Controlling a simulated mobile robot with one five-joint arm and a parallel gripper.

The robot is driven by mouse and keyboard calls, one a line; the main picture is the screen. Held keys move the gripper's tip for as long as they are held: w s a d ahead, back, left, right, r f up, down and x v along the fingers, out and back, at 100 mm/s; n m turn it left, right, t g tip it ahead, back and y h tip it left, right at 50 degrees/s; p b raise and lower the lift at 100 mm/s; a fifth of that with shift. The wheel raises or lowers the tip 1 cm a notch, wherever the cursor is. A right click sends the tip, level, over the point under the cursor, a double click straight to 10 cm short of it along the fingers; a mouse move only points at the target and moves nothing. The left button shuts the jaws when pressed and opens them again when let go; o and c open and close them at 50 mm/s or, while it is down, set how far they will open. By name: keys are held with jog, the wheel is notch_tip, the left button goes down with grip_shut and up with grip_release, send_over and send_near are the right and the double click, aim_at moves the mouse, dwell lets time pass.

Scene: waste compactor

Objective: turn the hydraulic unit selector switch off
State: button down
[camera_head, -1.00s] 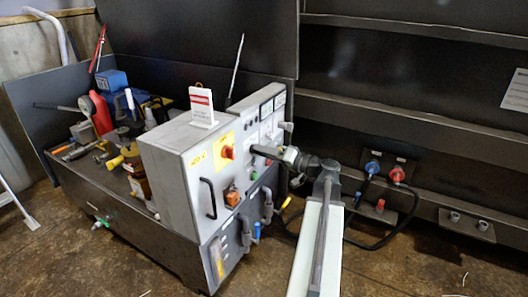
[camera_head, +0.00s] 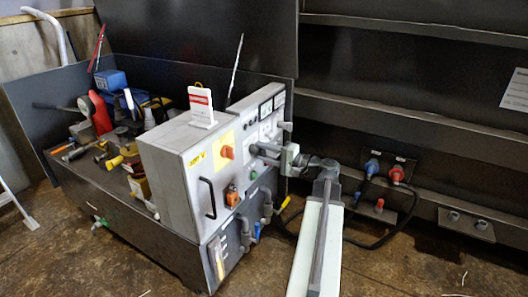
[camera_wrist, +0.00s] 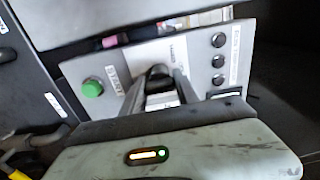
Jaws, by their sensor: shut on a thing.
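The hydraulic unit's grey control box (camera_head: 178,165) stands left of my arm in the head view. In the wrist view, the dark selector switch (camera_wrist: 158,71) sits on the light panel, right of a green button (camera_wrist: 92,88). My gripper (camera_wrist: 160,84) is shut on the switch, one finger on each side. The fingers hide part of the switch, and I cannot read its position mark. In the head view my gripper (camera_head: 257,150) reaches the panel's front from the right, and the switch is hidden behind it.
An orange knob (camera_head: 228,152) and a black handle (camera_head: 208,198) are on the box's front. Pipes with valves (camera_head: 266,205) stand below the panel. Blue and red plugs (camera_head: 385,168) are on the dark wall at right. Tools lie on the bench at left.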

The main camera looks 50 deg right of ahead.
jog(key=shift+a+f, duration=0.1)
dwell(0.3)
jog(key=c, duration=0.9)
grip_release()
jog(key=v, duration=0.8)
